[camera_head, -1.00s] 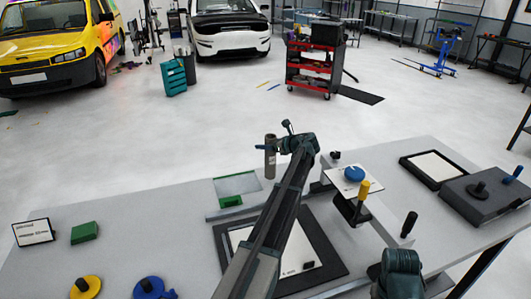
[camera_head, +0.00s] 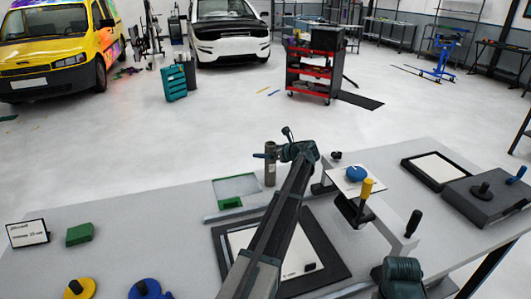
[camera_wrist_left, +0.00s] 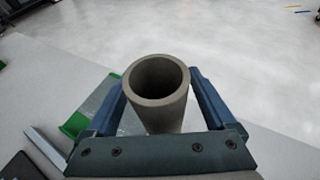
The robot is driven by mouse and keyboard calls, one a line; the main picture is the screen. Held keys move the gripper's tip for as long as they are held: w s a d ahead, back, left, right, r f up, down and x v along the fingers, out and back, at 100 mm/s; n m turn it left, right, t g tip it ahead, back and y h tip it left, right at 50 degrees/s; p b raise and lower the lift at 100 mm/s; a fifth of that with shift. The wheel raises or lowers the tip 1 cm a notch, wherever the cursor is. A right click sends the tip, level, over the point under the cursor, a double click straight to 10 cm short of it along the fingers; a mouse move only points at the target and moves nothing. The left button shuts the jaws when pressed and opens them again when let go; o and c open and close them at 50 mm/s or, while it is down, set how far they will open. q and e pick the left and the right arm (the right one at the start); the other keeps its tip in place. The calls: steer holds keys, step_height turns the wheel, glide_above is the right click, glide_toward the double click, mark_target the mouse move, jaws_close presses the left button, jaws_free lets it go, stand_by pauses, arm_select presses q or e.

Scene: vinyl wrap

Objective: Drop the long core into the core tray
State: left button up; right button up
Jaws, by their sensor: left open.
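The long core (camera_head: 270,170) is a grey-brown hollow tube, upright at the table's back edge. My left gripper (camera_head: 271,155) is around its upper part. In the left wrist view the core (camera_wrist_left: 158,105) stands between the two blue fingers of the left gripper (camera_wrist_left: 160,100), which are open. Whether the core's lower end rests on something is hard to tell. A shallow green-edged tray (camera_head: 237,188) lies just left of the core. A black-rimmed tray with a pale floor (camera_head: 437,170) is at the back right. I cannot tell which is the core tray.
A dark frame with a white sheet (camera_head: 245,240) lies under my left arm. A raised stand with a blue knob (camera_head: 356,174) and a yellow-handled tool (camera_head: 365,188) is to its right. A green block (camera_head: 80,234) and a small sign (camera_head: 27,233) stand at left. The left-middle table is clear.

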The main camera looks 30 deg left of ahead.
arm_select(q)
steer(key=shift+d+r+p, duration=0.1)
steer(key=shift+r+p, duration=0.2)
steer(key=p+v, duration=0.4)
steer(key=v, duration=0.7)
steer(key=shift+d, duration=0.4)
